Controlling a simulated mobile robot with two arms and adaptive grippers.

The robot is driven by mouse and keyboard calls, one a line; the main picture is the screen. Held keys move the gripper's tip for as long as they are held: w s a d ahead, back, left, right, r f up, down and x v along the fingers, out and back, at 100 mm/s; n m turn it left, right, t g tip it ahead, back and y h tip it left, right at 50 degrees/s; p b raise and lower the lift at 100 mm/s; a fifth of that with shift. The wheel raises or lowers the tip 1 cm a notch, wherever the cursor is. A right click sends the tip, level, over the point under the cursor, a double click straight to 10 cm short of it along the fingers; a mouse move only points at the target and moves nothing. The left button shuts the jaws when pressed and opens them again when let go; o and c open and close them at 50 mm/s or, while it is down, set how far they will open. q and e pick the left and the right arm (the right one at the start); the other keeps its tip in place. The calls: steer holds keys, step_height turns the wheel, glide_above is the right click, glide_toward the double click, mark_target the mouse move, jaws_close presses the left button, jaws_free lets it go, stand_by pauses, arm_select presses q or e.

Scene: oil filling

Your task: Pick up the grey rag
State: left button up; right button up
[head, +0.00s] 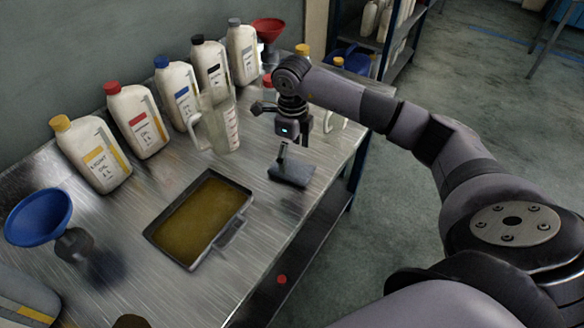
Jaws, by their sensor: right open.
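A dark grey, flat folded piece (292,173), which looks like the grey rag, lies on the metal bench near its right edge, right of the oil tray. A small dark upright part stands at its far left side; I cannot tell whether it belongs to the rag or to my gripper. My right gripper (292,122) hangs above and slightly beyond the rag, pointing down. Its fingers are spread and hold nothing. My left gripper is not in view.
A tray of brown oil (199,219) lies in the middle of the bench. A clear measuring jug (218,125) stands behind it. Several white oil bottles (137,122) line the wall. A blue funnel (40,216) is at left, a red funnel (268,29) at the far end.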

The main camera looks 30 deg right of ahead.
mark_target(293, 168)
step_height(293, 168, down, 4)
steer(key=shift+s+d+r+p, duration=0.1)
steer(key=shift+s+p, duration=0.05)
steer(key=shift+p, duration=0.35)
steer(key=shift+f, duration=0.5)
steer(key=shift+c, duration=0.6)
steer(key=c, duration=1)
steer(key=shift+r, duration=0.1)
step_height(293, 168, up, 20)
steer(key=b, duration=0.1)
steer(key=shift+b, duration=0.35)
